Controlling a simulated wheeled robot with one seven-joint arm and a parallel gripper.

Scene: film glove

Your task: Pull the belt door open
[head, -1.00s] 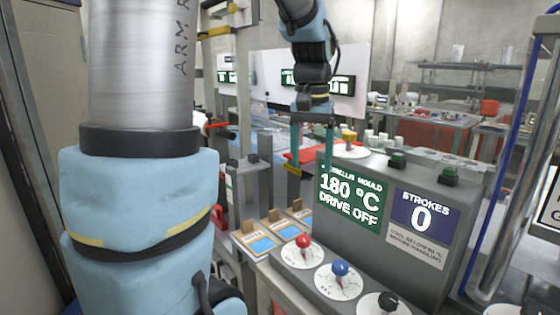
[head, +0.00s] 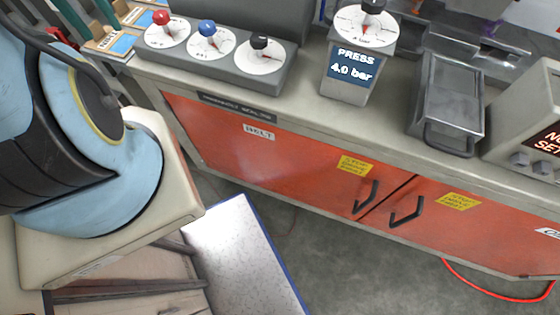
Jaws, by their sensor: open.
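The belt door (head: 270,165) is the left red panel of a low cabinet, with a white BELT label (head: 259,132) near its top. It looks shut, flush with its neighbour. Its dark bar handle (head: 367,198) is at the right end, below a yellow sticker (head: 354,166). My gripper (head: 96,22) shows only in part at the top left, its two teal fingers apart and nothing seen between them. It is above the cabinet top, by the cards, well away from the handle.
The second red door (head: 465,230) has its own handle (head: 407,212). Above are a dial panel (head: 220,62), a press gauge (head: 350,80) and a metal tray (head: 450,100). A white blue-edged panel (head: 240,255) is at lower middle. Grey floor (head: 340,265) before the doors is clear; a red cable (head: 490,293) lies right.

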